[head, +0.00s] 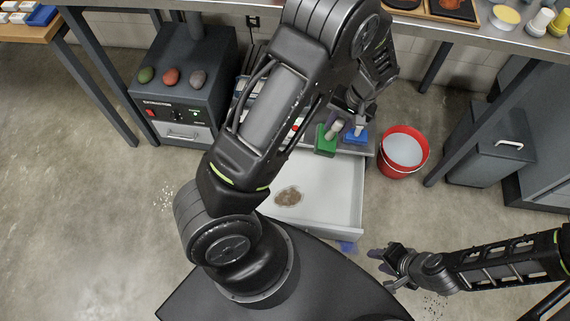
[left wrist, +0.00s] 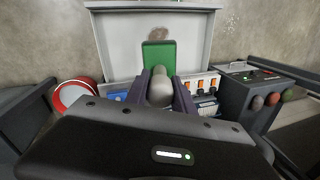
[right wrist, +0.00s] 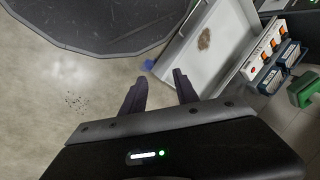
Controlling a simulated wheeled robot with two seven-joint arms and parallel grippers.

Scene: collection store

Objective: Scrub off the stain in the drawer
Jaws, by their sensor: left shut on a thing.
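The open white drawer (head: 335,205) has a brown stain (head: 288,196) on its floor; the stain also shows in the left wrist view (left wrist: 159,33) and the right wrist view (right wrist: 204,39). My left gripper (head: 339,121) is shut on the grey handle of a green scrubber (head: 325,141) and holds it near the drawer's back end. The green block also shows in the left wrist view (left wrist: 158,55). A blue scrubber (head: 356,136) with a pale handle is beside it. My right gripper (head: 380,254) is open and empty, right of the drawer's front corner.
A red bucket (head: 403,163) with a pale inside stands right of the drawer. A dark machine (head: 180,90) with several stones on top stands at the left. A blue thing (head: 347,247) lies by the drawer's front corner. My left arm covers part of the drawer.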

